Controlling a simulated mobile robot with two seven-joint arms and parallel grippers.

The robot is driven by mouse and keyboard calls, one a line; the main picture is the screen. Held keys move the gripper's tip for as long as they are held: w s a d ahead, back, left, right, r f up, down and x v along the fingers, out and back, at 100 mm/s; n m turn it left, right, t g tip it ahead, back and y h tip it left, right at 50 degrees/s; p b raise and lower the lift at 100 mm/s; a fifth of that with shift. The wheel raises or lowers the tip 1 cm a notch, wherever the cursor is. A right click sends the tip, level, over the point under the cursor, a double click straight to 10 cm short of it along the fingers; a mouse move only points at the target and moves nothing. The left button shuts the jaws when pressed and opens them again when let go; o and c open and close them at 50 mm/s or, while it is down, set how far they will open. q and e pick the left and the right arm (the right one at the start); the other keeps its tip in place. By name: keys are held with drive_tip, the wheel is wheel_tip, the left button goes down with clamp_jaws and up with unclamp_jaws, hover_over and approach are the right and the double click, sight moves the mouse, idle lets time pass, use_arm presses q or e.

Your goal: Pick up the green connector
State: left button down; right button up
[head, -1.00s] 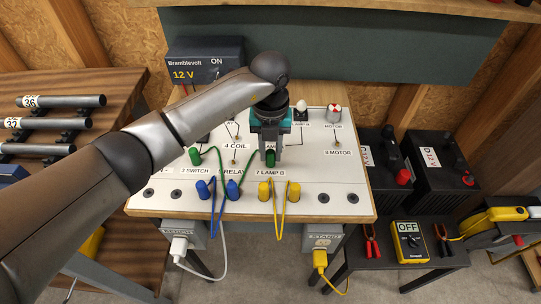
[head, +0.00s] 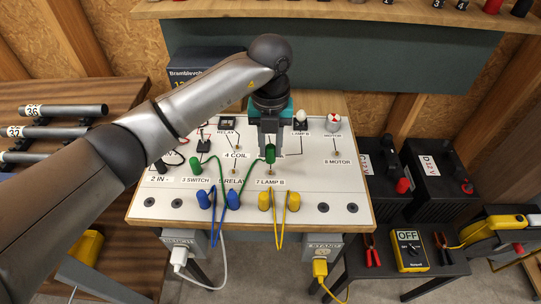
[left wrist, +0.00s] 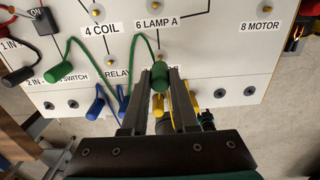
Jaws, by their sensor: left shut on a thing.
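My left gripper (head: 270,140) is shut on a green connector (head: 270,154) and points down over the white board. The connector is above the 7 LAMP B label, with a bare brass post showing just below it, so it looks raised off the board. In the left wrist view the held connector (left wrist: 159,77) is between the fingertips. A green wire runs from it to a second green connector (head: 195,164) by the 3 SWITCH label, which also shows in the left wrist view (left wrist: 52,75). My right gripper is not in view.
Blue connectors (head: 203,199) and yellow connectors (head: 264,201) with looped wires stand along the front of the board (head: 330,185). Black batteries (head: 440,180), a yellow meter (head: 408,248) and clips are at the right. Numbered rods (head: 60,132) lie at the left.

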sight(270, 147)
use_arm(q)
wheel_tip(270, 147, up, 15)
drive_tip(key=p, duration=0.1)
idle(0.3)
